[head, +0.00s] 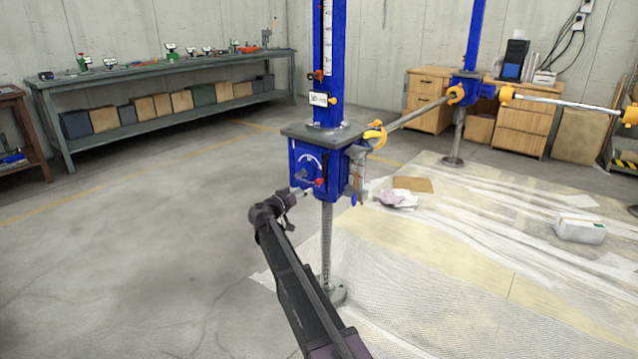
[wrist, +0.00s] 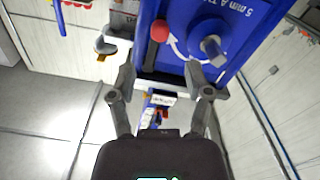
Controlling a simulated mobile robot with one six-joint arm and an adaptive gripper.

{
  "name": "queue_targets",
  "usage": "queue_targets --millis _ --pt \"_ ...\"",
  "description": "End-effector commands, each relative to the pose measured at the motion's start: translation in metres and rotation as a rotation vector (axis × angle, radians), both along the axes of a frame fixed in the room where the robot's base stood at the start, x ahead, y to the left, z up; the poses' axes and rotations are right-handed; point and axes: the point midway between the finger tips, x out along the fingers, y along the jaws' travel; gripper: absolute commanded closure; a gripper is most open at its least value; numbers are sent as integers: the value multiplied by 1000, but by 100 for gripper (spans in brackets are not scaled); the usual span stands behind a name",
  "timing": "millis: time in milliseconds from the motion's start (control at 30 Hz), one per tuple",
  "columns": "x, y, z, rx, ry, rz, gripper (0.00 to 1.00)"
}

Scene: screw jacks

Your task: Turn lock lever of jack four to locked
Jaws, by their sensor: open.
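The nearest blue screw jack (head: 305,155) stands upright in the head view. A small plate (head: 318,99) on its column is too small to read. Its gearbox face carries a white arc marking, a grey round stub (wrist: 212,47) and a red knob (wrist: 159,30), which also shows in the head view (head: 320,182). In the head view my gripper (head: 303,192) is at the jack's lower front.
A grey shaft (head: 415,113) with yellow joints runs from this jack to a second blue jack (head: 468,90). Plastic sheeting (head: 430,265) covers the floor at right. A long workbench (head: 170,72) stands at the back left. The floor at left is clear.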

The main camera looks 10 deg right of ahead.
Motion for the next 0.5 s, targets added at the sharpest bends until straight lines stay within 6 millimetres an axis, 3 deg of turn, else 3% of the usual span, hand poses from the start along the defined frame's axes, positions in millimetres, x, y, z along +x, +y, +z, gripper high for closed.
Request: queue_targets --millis 500 --pt "53 -55 0 0 0 -1 36"
